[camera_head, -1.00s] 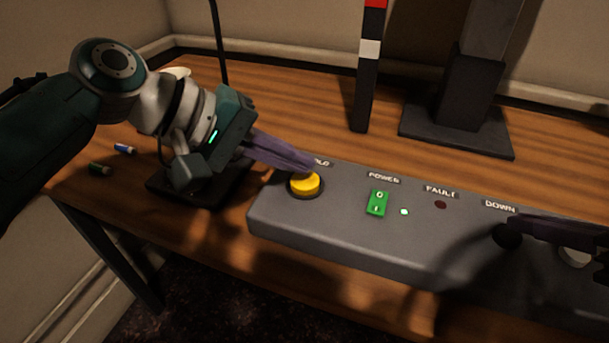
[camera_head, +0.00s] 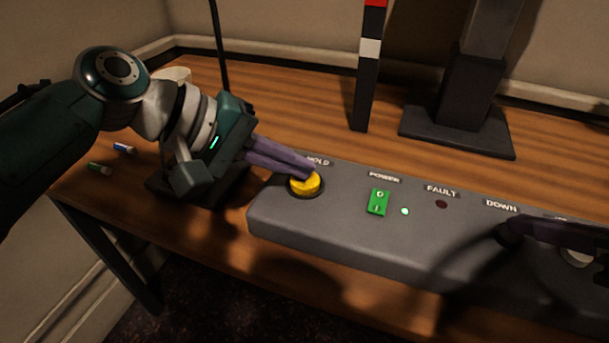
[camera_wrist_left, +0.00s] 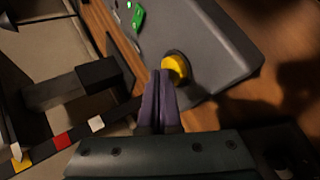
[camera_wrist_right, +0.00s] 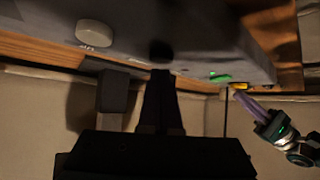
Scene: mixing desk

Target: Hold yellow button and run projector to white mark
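The yellow button (camera_head: 306,184), labelled HOLD, sits at the left end of the grey console (camera_head: 330,230). My left gripper (camera_head: 314,174) is shut and empty, its purple fingertips at the button's upper edge, seemingly touching it. The left wrist view shows the fingers (camera_wrist_left: 158,76) together beside the button (camera_wrist_left: 175,68). My right gripper (camera_head: 503,233) looks shut, its dark tips at a black button (camera_wrist_right: 161,50) below the DOWN label. The white mark (camera_head: 369,49) is a band on a dark post, below a red band. The projector cannot be clearly identified.
A green power switch (camera_head: 378,202), a lit green lamp and a dark FAULT lamp (camera_head: 441,204) lie between my grippers. A pale button (camera_wrist_right: 94,33) sits beside the black one. A dark-based column (camera_head: 455,134) stands behind the console. Two small cylinders (camera_head: 123,148) lie at left.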

